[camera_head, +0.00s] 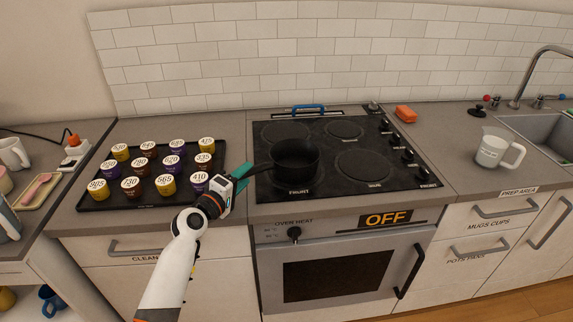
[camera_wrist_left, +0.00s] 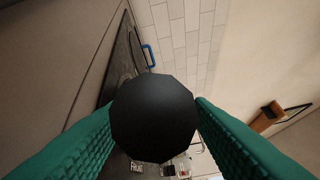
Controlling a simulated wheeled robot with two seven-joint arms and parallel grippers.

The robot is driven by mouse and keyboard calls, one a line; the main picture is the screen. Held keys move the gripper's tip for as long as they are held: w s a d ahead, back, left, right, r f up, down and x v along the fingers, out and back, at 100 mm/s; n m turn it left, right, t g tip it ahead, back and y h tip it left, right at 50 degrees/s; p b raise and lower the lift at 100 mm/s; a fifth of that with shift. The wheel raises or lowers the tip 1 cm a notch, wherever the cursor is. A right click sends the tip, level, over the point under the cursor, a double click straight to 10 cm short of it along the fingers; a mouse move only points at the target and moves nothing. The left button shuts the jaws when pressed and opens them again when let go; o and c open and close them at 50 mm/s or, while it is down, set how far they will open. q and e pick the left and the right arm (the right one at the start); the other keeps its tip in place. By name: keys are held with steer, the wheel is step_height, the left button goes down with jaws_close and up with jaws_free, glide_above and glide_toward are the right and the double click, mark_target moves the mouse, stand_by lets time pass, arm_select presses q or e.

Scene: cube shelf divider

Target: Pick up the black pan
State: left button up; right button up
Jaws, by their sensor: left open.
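The black pan (camera_head: 296,158) stands upright on the front-left part of the black cooktop. Its dark handle (camera_head: 259,168) points left towards my left gripper (camera_head: 243,172). The gripper has green fingers and is open at the handle's end, left of the pan. In the left wrist view, the dark rounded end of the handle (camera_wrist_left: 153,118) appears between the open fingers of the left gripper (camera_wrist_left: 155,103) and hides the pan. I cannot tell whether either finger touches it. My right gripper is in neither view.
The cooktop (camera_head: 345,150) has a blue-handled item (camera_head: 308,108) at its back edge. An orange block (camera_head: 405,113) and a white jug (camera_head: 492,149) stand right. The counter between cooktop and jug is clear.

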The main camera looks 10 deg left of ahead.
arm_select(q)
steer(key=shift+x, duration=1.25)
steer(key=shift+s, duration=0.1)
jaws_close()
steer(key=shift+r, duration=0.1)
